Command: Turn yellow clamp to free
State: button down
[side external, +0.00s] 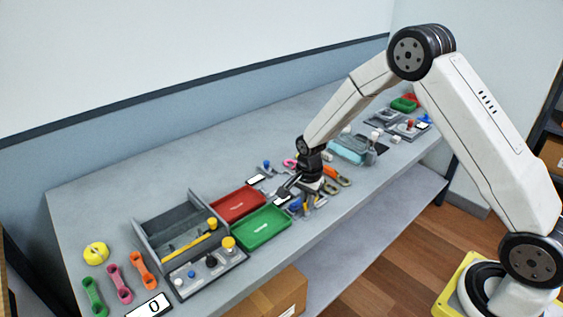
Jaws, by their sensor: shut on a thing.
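My gripper (310,190) is low over the workbench, just right of the green tray, with its fingers pointing down. It is shut on a small part in a cluster of small clamp-like pieces, which seems to be the yellow clamp (320,202). The fingers and wrist hide much of it, and its turn position is too small to read. A blue piece (295,204) sits just left of the fingers.
A green tray (262,247) and a red tray (237,190) lie left of my gripper. A grey box (148,243) and a knob panel (205,278) stand farther left. Orange and olive links (338,176) lie close on the right, before a teal tray (338,155).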

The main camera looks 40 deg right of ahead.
jog(key=shift+m, duration=1.1)
jog(key=c, duration=0.7)
grip_release()
jog(key=shift+o, duration=0.2)
jog(key=shift+r, duration=0.15)
jog(key=shift+r, duration=3.8)
